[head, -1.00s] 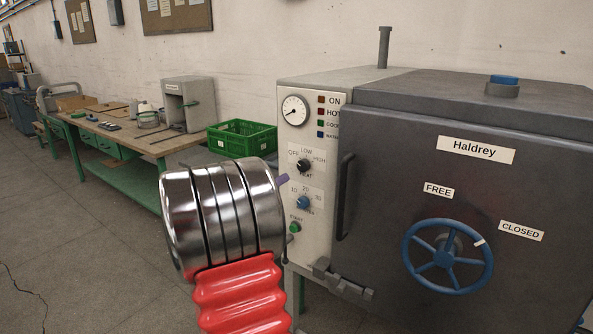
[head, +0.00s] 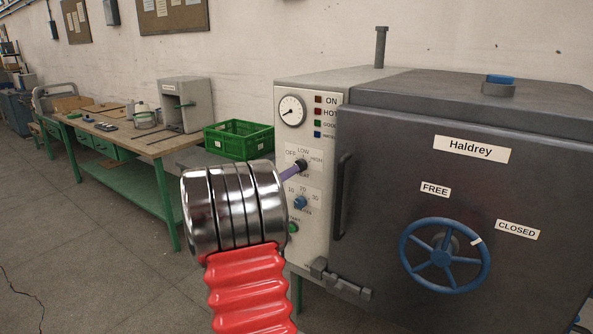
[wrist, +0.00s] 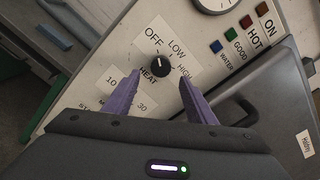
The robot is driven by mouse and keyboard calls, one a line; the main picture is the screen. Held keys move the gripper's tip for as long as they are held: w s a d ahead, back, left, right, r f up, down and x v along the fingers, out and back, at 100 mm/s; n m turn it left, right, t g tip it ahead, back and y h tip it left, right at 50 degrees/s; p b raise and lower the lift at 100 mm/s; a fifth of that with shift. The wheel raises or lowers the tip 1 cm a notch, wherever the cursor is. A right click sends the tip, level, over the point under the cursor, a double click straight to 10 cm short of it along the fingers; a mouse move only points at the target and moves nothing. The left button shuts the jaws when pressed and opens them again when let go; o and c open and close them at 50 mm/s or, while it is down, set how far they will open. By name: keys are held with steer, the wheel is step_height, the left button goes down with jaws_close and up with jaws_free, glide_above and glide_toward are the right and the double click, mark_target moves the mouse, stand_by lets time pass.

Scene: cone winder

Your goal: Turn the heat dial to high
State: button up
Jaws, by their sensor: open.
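The heat dial (wrist: 160,66) is a small black knob on the pale control panel, with OFF, LOW and HIGH printed around it. A small light mark shows on its top, seemingly toward the OFF and LOW side; its exact setting is hard to read. My gripper (wrist: 159,78) is open, its two purple fingers on either side of the dial in the wrist view. Whether they touch it I cannot tell. In the head view a purple finger reaches the dial (head: 301,165), partly covering it.
A blue dial (head: 300,202) and a green start button (head: 293,227) sit just below. A gauge (head: 291,110) and indicator lights are above. The dark door (head: 400,150) with its handle (head: 342,195) and blue handwheel (head: 444,256) is at the right.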

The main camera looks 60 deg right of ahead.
mark_target(301, 165)
steer(key=s+d, duration=0.1)
steer(key=d, duration=0.6)
steer(key=shift+c, duration=0.5)
steer(key=shift+a, duration=0.1)
steer(key=c, duration=0.9)
